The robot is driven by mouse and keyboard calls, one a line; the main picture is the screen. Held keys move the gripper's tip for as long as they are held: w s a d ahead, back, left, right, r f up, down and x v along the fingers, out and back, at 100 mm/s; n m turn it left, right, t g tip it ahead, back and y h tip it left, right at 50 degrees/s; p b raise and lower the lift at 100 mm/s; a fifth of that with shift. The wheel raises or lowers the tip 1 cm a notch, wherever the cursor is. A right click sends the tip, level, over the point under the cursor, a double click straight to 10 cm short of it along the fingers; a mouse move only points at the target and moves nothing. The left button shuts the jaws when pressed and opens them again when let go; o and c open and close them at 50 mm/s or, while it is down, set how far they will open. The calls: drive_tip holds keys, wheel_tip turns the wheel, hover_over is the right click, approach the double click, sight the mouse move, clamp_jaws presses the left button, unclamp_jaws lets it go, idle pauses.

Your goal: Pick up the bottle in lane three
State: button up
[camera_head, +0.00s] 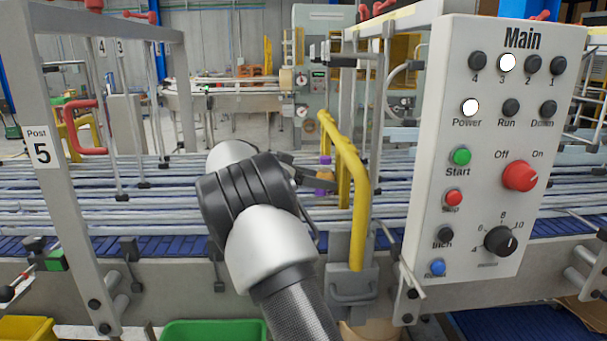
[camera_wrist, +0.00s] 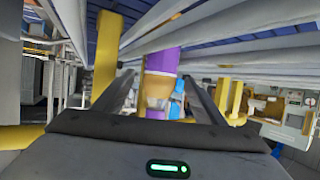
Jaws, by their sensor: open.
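One bottle, with purple and tan-orange bands, shows in the wrist view (camera_wrist: 157,88) between the two fingers of my gripper (camera_wrist: 160,82). The fingers are open, one on each side of it, and I cannot see either touching it. In the head view a small purple part of the bottle (camera_head: 325,160) shows just beyond my gripper (camera_head: 318,176), which reaches over the lanes beside the yellow rail.
A yellow guard rail (camera_head: 353,165) stands close to the right of my gripper. The Main panel (camera_head: 490,215) is at the right, with its 3 and Power lamps lit. Metal lane rails (camera_head: 100,190) run across over a blue belt (camera_head: 180,245). A Post 5 frame (camera_head: 60,150) stands left.

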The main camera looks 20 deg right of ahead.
drive_tip(key=shift+d+f, duration=0.2)
drive_tip(key=shift+d, duration=0.25)
drive_tip(key=c, duration=1.4)
drive_tip(key=shift+o, duration=0.2)
drive_tip(key=shift+w+a, duration=0.1)
drive_tip(key=shift+a, duration=0.05)
